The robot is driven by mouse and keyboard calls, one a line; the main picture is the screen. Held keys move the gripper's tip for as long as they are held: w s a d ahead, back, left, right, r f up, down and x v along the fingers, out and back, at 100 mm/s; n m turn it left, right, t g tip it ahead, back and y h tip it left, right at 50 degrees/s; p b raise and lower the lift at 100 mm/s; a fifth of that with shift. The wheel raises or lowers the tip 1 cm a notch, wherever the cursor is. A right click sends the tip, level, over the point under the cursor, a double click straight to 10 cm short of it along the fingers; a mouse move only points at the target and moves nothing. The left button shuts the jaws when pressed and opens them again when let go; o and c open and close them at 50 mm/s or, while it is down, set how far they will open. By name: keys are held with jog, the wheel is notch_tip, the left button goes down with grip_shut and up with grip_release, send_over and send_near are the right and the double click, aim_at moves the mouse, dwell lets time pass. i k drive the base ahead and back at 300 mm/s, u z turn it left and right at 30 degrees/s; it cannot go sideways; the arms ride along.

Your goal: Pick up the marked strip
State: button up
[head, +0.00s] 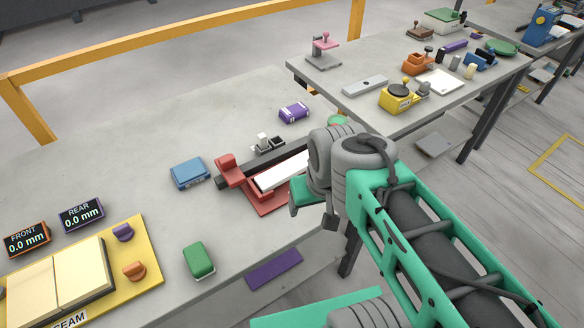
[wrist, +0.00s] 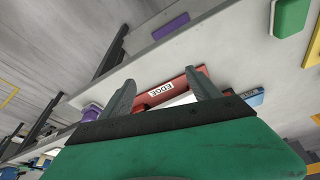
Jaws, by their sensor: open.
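A white strip (head: 280,175) lies on a red holder (head: 266,203) on the stone slab in the head view. Its right end is hidden behind my arm. No mark on it can be made out. In the wrist view, a red bar labelled EDGE (wrist: 190,79) crosses between my fingers, and part of the white strip (wrist: 180,101) shows below it. My gripper (wrist: 159,79) is open, with its two fingers apart on either side of the label. I cannot tell whether they touch anything. In the head view my gripper is mostly hidden by my wrist.
A dark rail with a red block (head: 229,168) runs behind the holder. A blue box (head: 189,173), a green block (head: 199,260) and a purple box (head: 294,112) stand around it. Bare slab lies at back left.

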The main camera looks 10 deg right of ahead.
aim_at(276, 176)
jog(key=k, duration=1.3)
jog(key=u, duration=0.55)
jog(key=i, duration=0.65)
jog(key=u, duration=0.95)
jog(key=i, duration=0.65)
jog(key=u, duration=0.05)
